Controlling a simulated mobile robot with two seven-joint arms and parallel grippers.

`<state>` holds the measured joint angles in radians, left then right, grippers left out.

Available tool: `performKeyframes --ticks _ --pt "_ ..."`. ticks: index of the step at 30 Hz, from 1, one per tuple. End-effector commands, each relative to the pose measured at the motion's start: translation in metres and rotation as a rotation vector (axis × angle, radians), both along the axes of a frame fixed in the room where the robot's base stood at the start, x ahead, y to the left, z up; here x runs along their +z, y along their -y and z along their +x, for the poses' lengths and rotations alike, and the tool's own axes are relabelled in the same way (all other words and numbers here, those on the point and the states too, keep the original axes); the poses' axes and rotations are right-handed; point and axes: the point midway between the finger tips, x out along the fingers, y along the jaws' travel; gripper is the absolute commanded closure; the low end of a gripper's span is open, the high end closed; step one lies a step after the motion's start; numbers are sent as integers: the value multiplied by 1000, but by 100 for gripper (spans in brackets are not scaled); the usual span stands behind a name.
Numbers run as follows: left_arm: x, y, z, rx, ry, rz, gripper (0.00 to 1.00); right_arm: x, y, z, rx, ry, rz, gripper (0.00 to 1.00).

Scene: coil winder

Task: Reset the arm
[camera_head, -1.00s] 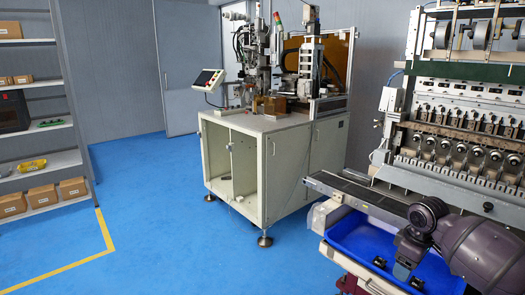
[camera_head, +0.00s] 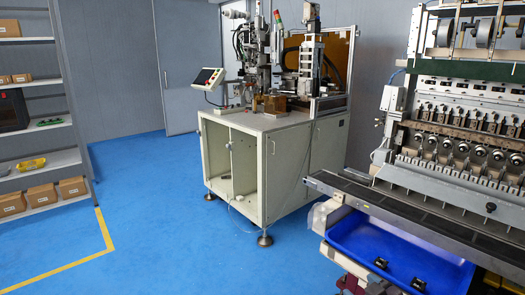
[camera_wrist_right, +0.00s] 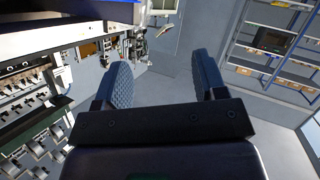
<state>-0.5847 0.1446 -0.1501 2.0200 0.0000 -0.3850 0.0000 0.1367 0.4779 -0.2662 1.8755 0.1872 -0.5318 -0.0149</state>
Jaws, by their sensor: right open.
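My right gripper (camera_wrist_right: 163,85) shows in the right wrist view with its two dark ribbed fingers spread apart and nothing between them. It is open and empty, and it points toward the room, with the winding machine at the left of that view. My right arm is out of the head view. My left arm and gripper are in neither view.
The coil winder (camera_head: 460,140) stands at the right with a dark conveyor (camera_head: 400,210) along its front. A blue bin (camera_head: 395,255) below holds black parts (camera_head: 400,272). A white machine cabinet (camera_head: 260,165) stands mid-view. Shelves (camera_head: 40,140) are at left. Blue floor between is clear.

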Motion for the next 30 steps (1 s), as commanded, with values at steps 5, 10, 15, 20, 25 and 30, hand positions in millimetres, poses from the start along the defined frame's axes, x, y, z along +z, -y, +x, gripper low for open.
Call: performKeyframes --ticks 5,10,15,20,25,30 --pt "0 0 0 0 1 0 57 -31 2 -58 -64 18 64 35" --pt "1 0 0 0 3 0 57 -62 11 -114 -145 -13 96 35" --pt "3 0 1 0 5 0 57 -99 22 -178 -244 -113 125 35" --pt "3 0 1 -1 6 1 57 -132 29 -233 -323 -219 154 35" --pt "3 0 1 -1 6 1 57 -150 31 -269 -360 -287 161 35" --pt "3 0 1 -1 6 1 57 -155 33 -279 -366 -304 157 35"
